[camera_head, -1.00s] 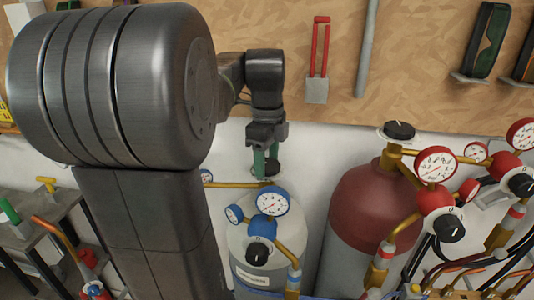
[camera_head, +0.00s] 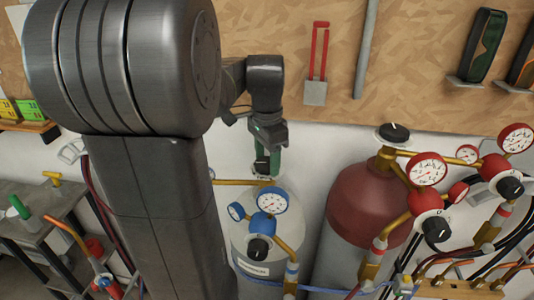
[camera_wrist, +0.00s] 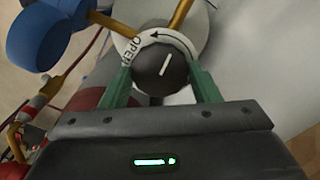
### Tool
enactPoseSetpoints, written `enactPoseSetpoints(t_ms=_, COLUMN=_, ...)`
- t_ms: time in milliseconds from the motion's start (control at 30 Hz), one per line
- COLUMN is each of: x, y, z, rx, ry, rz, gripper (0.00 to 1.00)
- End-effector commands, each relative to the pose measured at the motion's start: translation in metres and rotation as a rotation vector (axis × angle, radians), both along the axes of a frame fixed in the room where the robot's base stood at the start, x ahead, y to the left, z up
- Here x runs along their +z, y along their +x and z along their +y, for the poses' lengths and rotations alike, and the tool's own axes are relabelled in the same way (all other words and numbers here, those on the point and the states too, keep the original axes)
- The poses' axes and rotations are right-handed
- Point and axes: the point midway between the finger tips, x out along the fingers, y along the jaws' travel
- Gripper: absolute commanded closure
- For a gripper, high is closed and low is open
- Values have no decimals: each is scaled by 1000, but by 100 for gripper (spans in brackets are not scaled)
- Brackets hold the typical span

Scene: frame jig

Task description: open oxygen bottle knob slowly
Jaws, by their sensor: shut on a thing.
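The oxygen bottle (camera_head: 239,245) is pale with blue-rimmed gauges and stands upright left of the red bottle. Its black knob (camera_wrist: 150,80) sits on top and has a white mark. A white ring (camera_wrist: 184,42) around the knob carries the word OPEN and a curved arrow. My gripper (camera_wrist: 160,73) is shut on the knob, with one green finger on each side of it in the wrist view. In the head view my gripper (camera_head: 268,160) points down over the bottle's top, and the knob is partly hidden.
The red bottle (camera_head: 365,205) with a black top knob (camera_head: 394,133) stands to the right. Red-rimmed regulators (camera_head: 427,170) and hoses crowd the far right. A grey bench (camera_head: 38,212) is at left.

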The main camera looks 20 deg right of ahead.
Motion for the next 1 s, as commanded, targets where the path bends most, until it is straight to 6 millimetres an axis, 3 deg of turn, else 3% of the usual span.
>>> enactPoseSetpoints(t_ms=1000, x=1, y=0, z=0, rx=966, ry=0, rz=0, gripper=67)
